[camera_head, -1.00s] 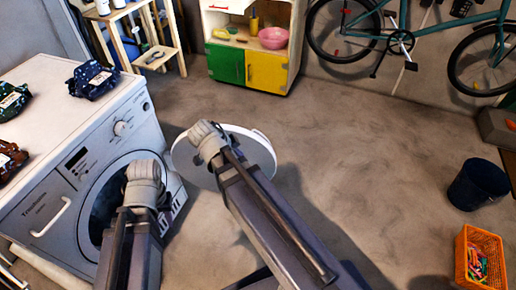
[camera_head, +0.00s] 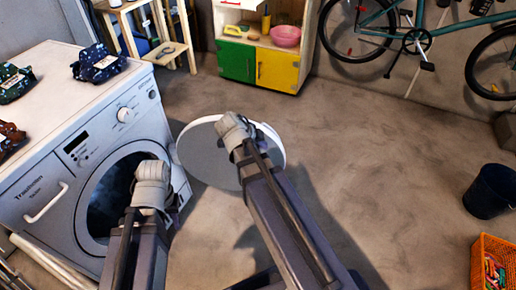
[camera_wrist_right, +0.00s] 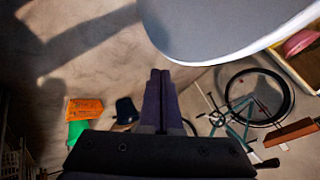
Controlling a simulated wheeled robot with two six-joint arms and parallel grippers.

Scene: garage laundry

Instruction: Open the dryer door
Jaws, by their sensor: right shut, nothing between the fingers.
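The dryer (camera_head: 92,148) stands at the left in the head view, its round dark opening (camera_head: 108,198) uncovered. Its round door (camera_head: 203,155), a grey-white disc, stands swung out to the right of the opening. My right gripper (camera_head: 235,130) overlaps the door in the head view, its fingers hidden there. The right wrist view shows the right fingers (camera_wrist_right: 160,85) shut and empty, close to the pale rim of the door (camera_wrist_right: 225,30); contact is unclear. My left gripper (camera_head: 152,175) is in front of the opening's right edge, with its fingers hidden.
A cabinet (camera_head: 270,65) and a wooden shelf (camera_head: 160,45) stand at the back. A bicycle (camera_head: 415,40), a dark bucket (camera_head: 490,190) and an orange basket (camera_head: 492,245) are at the right. The middle floor is clear.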

